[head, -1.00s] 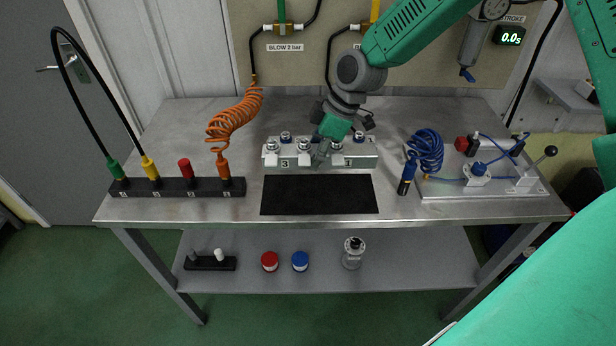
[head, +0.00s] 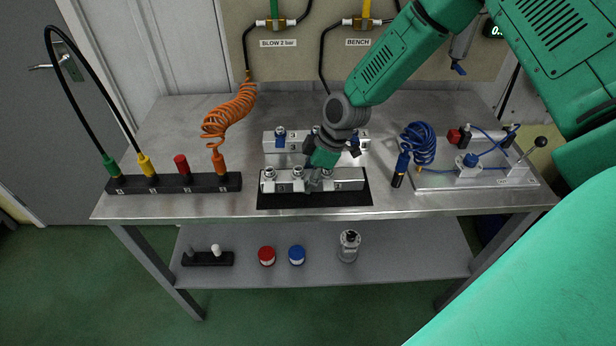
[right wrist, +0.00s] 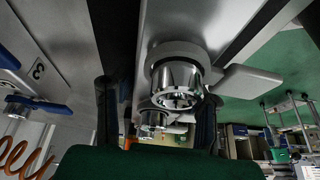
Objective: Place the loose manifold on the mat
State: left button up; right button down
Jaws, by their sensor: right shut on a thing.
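The loose manifold (head: 320,185) is a silver block with several silver fittings on top. It is over the black mat (head: 315,201), roughly level; I cannot tell whether it touches the mat. My right gripper (head: 314,182) comes down on its middle and is shut on it. In the right wrist view, silver fittings (right wrist: 176,80) show near the two dark fingers (right wrist: 155,120), and the exact grip is partly hidden. My left gripper is not in view.
A second manifold (head: 290,147) with blue-ringed fittings stands just behind. A black rack of coloured plugs (head: 205,183) is at the left, near an orange coiled hose (head: 228,110). A blue coiled hose (head: 418,145) and a fixture plate (head: 435,181) are at the right.

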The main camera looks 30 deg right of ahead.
jog(key=shift+w+a, duration=0.1)
jog(key=shift+a, duration=0.1)
jog(key=c, duration=0.9)
grip_release()
jog(key=shift+f, duration=0.1)
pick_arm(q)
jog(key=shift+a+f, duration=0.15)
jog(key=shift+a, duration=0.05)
pick_arm(e)
jog(key=shift+d, duration=0.15)
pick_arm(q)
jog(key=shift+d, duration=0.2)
pick_arm(e)
jog(key=shift+d, duration=0.2)
jog(key=shift+d+r, duration=0.1)
jog(key=shift+r, duration=0.15)
jog(key=v, duration=1)
jog(key=shift+r, duration=0.35)
jog(key=shift+s+d+r, duration=0.25)
jog(key=shift+s+r, duration=0.05)
jog(key=shift+r, duration=0.15)
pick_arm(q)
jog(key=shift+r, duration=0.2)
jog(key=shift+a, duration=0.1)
pick_arm(e)
jog(key=shift+a, duration=0.15)
